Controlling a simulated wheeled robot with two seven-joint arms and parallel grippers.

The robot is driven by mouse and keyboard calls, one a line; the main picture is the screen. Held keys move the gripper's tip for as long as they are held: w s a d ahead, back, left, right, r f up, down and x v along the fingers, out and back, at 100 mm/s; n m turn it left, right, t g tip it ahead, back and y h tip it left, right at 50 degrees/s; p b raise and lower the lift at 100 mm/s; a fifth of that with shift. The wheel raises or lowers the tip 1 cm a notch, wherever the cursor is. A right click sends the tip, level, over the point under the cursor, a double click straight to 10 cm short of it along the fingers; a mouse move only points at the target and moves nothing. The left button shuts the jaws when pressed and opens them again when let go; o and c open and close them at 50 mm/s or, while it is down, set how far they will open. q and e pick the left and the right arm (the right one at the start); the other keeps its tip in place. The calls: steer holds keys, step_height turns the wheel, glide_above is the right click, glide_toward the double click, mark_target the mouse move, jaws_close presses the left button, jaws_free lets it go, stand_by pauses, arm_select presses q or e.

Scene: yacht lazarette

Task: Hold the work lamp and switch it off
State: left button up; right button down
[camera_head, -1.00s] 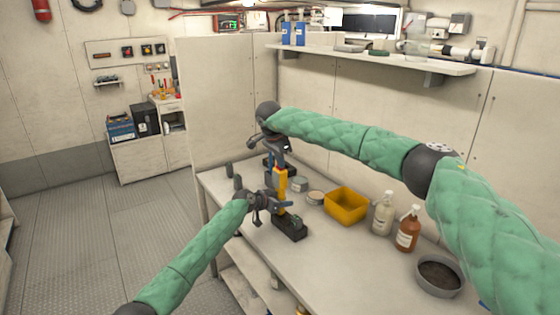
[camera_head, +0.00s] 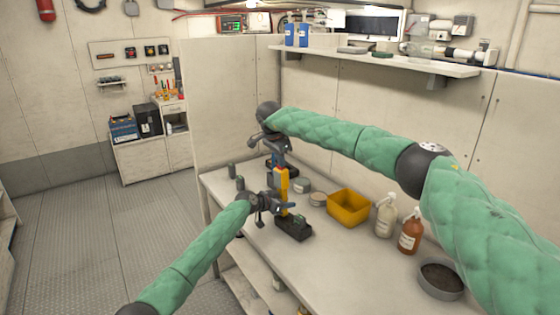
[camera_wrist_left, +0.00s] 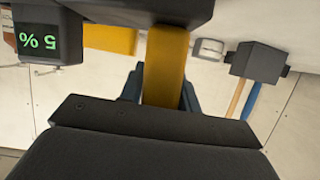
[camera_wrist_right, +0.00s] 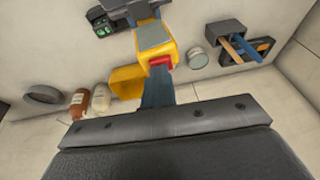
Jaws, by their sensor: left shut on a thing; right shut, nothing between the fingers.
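The work lamp (camera_head: 281,180) is yellow and stands upright above the workbench. My left gripper (camera_head: 270,204) is shut around its narrow yellow shaft, which shows between the fingers in the left wrist view (camera_wrist_left: 165,65). In the right wrist view the lamp (camera_wrist_right: 148,50) has a grey face and a red switch (camera_wrist_right: 160,62). My right gripper (camera_head: 279,150) is shut and empty above the lamp. Its blue fingertips (camera_wrist_right: 157,88) are right by the red switch; I cannot tell whether they touch it. I cannot tell whether the lamp is lit.
A yellow bin (camera_head: 348,207), tins, two bottles (camera_head: 385,216) and a dark bowl (camera_head: 441,279) stand on the bench.

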steer(key=r, duration=0.4)
steer(key=shift+s+d+r, duration=0.1)
steer(key=shift+s+d, duration=0.1)
steer(key=shift+d, duration=0.05)
steer(key=s+v, duration=0.1)
steer(key=v, duration=0.8)
steer(key=shift+d+r, duration=0.15)
steer(key=shift+r, duration=0.1)
